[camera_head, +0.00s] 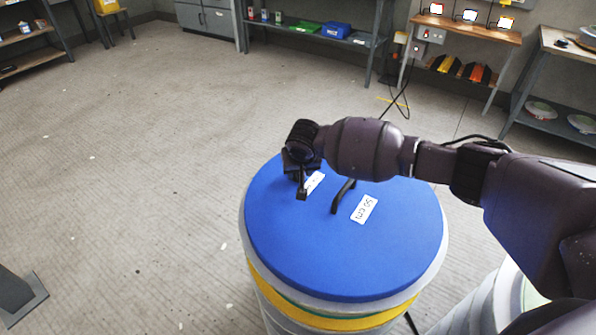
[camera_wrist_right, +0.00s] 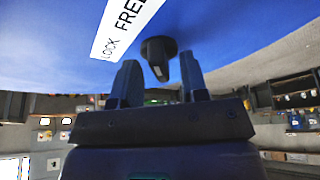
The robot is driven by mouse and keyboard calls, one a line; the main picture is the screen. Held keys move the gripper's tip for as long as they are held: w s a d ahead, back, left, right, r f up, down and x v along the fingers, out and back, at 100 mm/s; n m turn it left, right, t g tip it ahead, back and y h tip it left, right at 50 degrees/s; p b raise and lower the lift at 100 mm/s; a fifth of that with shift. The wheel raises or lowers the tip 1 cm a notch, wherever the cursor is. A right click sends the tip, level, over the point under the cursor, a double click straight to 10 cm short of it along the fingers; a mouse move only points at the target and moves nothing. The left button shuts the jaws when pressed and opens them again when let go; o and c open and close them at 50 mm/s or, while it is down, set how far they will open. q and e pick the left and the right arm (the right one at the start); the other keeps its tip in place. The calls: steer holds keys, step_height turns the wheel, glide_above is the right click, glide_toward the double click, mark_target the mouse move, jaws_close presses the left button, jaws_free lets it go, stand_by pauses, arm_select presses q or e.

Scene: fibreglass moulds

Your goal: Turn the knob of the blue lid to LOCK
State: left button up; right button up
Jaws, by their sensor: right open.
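The round blue lid (camera_head: 300,260) tops a pale drum-like mould with a yellow band. A black handle (camera_head: 342,197) and a white label reading "50 cm" (camera_head: 364,208) are on it. My right gripper (camera_head: 301,190) is over the lid's far part, beside a partly hidden white label (camera_head: 315,183). The right wrist view shows the dark knob (camera_wrist_right: 158,56) on the blue surface, beside the LOCK/FREE label (camera_wrist_right: 122,28). The open fingers (camera_wrist_right: 160,80) point at the knob, one to each side; contact cannot be told. The gripper hides the knob in the head view. My left gripper is out of view.
Another pale round mould (camera_head: 478,310) stands close at the lower right, partly under my right arm.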

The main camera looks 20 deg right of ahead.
steer(key=shift+w+f, duration=0.15)
steer(key=shift+f, duration=0.1)
steer(key=shift+c, duration=0.3)
jaws_close()
